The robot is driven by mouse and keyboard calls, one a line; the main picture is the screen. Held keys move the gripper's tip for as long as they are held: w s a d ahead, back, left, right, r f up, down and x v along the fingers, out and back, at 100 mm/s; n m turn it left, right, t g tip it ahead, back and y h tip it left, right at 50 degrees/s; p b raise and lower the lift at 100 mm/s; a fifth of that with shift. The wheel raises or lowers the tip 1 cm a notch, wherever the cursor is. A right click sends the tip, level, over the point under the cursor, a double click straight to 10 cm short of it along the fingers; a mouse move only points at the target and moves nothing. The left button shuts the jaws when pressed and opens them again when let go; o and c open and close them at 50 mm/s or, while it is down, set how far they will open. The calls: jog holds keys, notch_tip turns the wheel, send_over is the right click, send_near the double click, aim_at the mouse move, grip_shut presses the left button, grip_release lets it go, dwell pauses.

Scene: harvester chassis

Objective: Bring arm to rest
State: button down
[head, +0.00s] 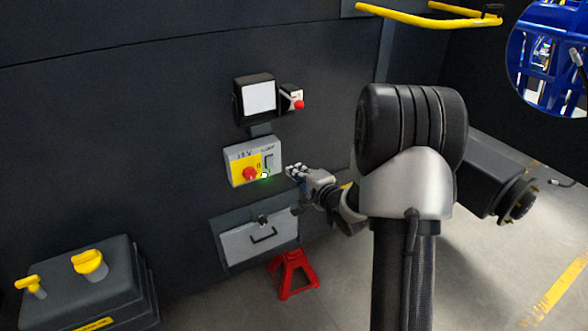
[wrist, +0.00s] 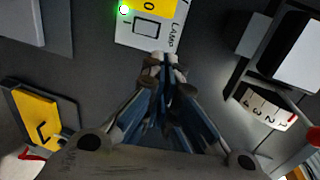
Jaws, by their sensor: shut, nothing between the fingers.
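My gripper (head: 297,171) is shut and empty in the head view, just right of the grey and yellow switch box (head: 238,172) on the dark wall. In the wrist view its closed fingertips (wrist: 163,62) point at the box's panel (wrist: 128,39), close to the part marked LAMP; I cannot tell whether they touch it. The box carries a red knob (head: 250,174) and a small lit green spot (head: 266,178), which also shows in the wrist view (wrist: 123,9). My arm is reaching out toward the wall.
Above the box are a screen (head: 260,97) and a red button (head: 299,104). Below are a grey drawer (head: 245,246) and a red stand (head: 292,273). A dark case (head: 70,294) with yellow handles stands lower left. A yellow rail (head: 430,21) is at the top. Open floor lies right.

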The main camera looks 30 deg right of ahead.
jog(key=shift+s, duration=0.1)
dwell(0.3)
jog(key=s+a+r+n+g+h, duration=0.3)
jog(key=s+a+r+n+g, duration=0.3)
jog(key=s+r, duration=0.4)
jog(key=s+a+n+g, duration=0.1)
jog(key=s+a+n, duration=0.3)
jog(key=s, duration=0.4)
jog(key=s+a+n+g+y, duration=0.1)
jog(key=s+a+n+g, duration=0.1)
jog(key=s, duration=0.7)
jog(key=s+a+n+g+y, duration=0.1)
jog(key=s+a+n+g, duration=0.1)
jog(key=s+a+n, duration=0.3)
jog(key=s+a, duration=0.2)
jog(key=s, duration=0.2)
jog(key=shift+s+f+n, duration=0.2)
jog(key=shift+f+n, duration=0.1)
jog(key=shift+f, duration=0.1)
